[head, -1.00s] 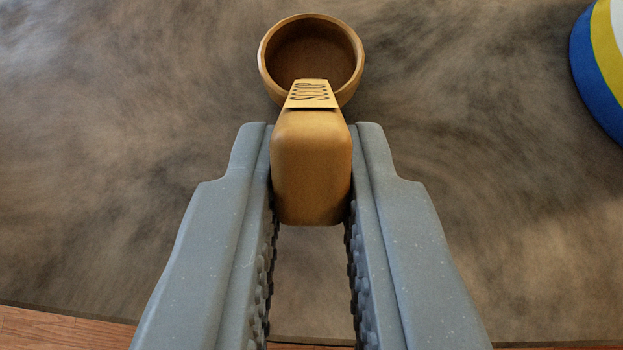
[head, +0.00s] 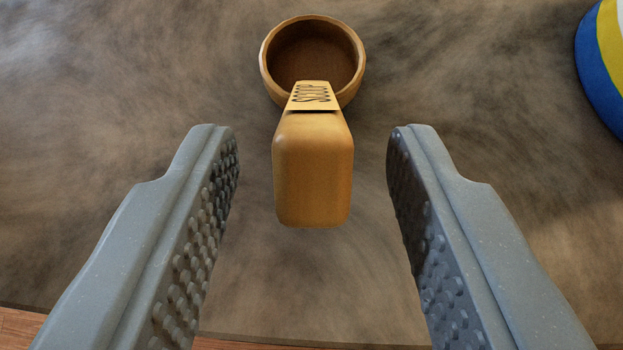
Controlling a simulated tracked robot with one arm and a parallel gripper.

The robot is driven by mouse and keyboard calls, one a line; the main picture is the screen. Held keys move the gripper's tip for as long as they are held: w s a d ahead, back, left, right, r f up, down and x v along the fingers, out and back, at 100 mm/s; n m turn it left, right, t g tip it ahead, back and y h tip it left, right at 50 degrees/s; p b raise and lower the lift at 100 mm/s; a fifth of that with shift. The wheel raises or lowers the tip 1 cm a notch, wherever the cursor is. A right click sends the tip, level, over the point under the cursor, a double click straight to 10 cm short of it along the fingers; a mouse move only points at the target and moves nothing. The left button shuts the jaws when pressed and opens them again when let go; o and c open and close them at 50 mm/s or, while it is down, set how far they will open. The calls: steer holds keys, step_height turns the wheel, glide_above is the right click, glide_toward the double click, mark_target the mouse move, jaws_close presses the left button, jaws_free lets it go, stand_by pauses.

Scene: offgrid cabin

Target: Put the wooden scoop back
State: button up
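The wooden scoop (head: 313,165) is in the middle of the head view, with its round hollow bowl at the top and its thick handle pointing down toward me. Dark lettering shows on the neck of the handle. My gripper (head: 313,140) is open, with one finger on each side of the handle and a clear gap on both sides. The fingers touch nothing that I can see. The scoop appears to rest on the brown-grey mottled surface (head: 480,90); its underside is hidden.
A round object with blue, yellow and white bands (head: 600,70) is cut off at the upper right edge. A reddish wooden strip (head: 18,325) shows beyond the surface's edge at the lower left. The surface left of the scoop is clear.

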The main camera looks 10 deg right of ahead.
steer(key=b+v, duration=0.1)
steer(key=v, duration=1.3)
steer(key=w+a+r+n+t+b, duration=0.1)
steer(key=a+r, duration=0.3)
steer(key=r, duration=0.8)
steer(key=a+r+t+b, duration=0.15)
steer(key=a+r, duration=0.25)
steer(key=r, duration=0.8)
steer(key=s+a+r, duration=0.3)
steer(key=s+r, duration=0.1)
steer(key=r, duration=0.3)
steer(key=s+a+r+n+t+y+b, duration=0.1)
steer(key=s+a+r, duration=0.2)
steer(key=r, duration=0.4)
steer(key=s+a+r+t+y, duration=0.1)
steer(key=s+a+r, duration=0.2)
steer(key=s+r, duration=0.2)
step_height(320, 180, up, 2)
steer(key=shift+a, duration=0.25)
